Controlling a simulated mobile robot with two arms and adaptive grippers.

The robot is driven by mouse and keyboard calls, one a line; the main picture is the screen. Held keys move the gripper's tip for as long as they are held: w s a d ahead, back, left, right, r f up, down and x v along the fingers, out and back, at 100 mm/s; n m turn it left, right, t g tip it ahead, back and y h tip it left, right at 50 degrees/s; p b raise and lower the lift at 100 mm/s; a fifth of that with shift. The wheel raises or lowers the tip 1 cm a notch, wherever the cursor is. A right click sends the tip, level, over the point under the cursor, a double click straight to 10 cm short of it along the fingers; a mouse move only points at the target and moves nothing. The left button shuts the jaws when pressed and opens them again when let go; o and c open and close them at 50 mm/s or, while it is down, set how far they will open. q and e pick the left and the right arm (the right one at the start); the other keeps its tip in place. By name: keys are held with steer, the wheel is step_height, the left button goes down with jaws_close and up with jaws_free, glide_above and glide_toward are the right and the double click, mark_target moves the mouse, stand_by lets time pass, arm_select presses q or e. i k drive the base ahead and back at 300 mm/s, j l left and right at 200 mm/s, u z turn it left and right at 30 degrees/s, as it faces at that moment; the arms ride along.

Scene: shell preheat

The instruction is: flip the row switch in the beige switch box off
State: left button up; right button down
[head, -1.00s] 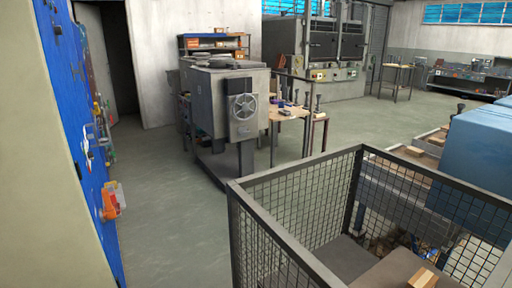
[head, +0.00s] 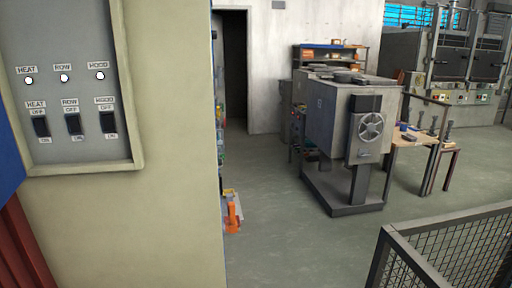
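The beige switch box (head: 136,110) is at the upper left of the head view, with a grey panel inside its rim. The panel has three black switches in a line, labelled HEAT, ROW and HOOD. The row switch (head: 74,124) is the middle one, with OFF marked above it and ON below. A white lamp (head: 64,78) labelled ROW sits above it and looks lit, like the HEAT and HOOD lamps. I cannot tell for sure which way the row switch is tipped. Neither of my grippers is in view.
A grey machine with a handwheel (head: 371,126) stands right of the middle. A wire-mesh fence (head: 450,245) is at the lower right. A wooden worktable (head: 412,139) and ovens (head: 455,85) are behind. Grey floor (head: 290,240) lies open between the box's wall and the machine.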

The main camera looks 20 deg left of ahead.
mark_target(73, 123)
steer(key=j+u, duration=0.2)
steer(key=u, duration=0.3)
steer(key=j+u, duration=0.2)
steer(key=u, duration=0.3)
steer(key=j+u, duration=0.15)
steer(key=u, duration=0.35)
